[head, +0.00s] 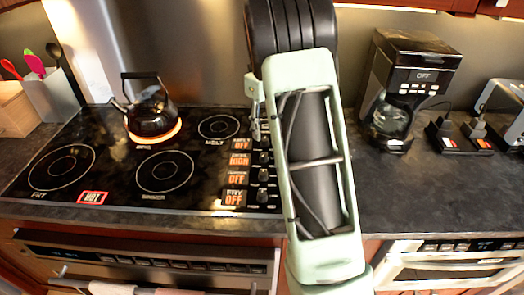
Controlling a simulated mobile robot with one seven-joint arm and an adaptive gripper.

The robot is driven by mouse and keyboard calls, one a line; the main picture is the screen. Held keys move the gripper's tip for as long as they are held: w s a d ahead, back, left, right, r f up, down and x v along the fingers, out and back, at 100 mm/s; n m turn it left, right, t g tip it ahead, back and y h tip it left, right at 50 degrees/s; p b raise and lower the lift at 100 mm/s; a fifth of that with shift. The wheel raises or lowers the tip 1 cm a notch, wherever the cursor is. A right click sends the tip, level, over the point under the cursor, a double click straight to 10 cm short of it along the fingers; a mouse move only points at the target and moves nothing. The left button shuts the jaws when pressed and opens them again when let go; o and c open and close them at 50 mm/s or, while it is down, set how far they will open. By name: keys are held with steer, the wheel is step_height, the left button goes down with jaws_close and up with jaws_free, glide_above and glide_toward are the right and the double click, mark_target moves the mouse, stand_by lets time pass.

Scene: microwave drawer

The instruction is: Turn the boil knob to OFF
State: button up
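The stove's knobs stand in a column at the right of the black cooktop (110,180), beside small orange displays. The second display from the back (240,159) does not clearly read OFF; the others read OFF. The knob beside it (264,157) is small and dark, close to my arm. The back-left burner (155,138) glows orange under a black kettle (151,112). My pale green arm reaches up and over the counter just right of the knobs. A small pale part of it hangs by the rear knobs; my gripper's fingers are mostly hidden, and contact with a knob cannot be told.
A red HOT sign (92,198) is lit at the cooktop's front. A utensil holder (50,96) stands at left. A coffee maker (408,85) and a toaster (499,99) stand at right.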

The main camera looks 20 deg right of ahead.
mark_target(264, 154)
step_height(264, 154, down, 10)
steer(key=shift+f+p, duration=0.1)
steer(key=shift+p, duration=0.3)
steer(key=shift+c, duration=0.4)
jaws_close()
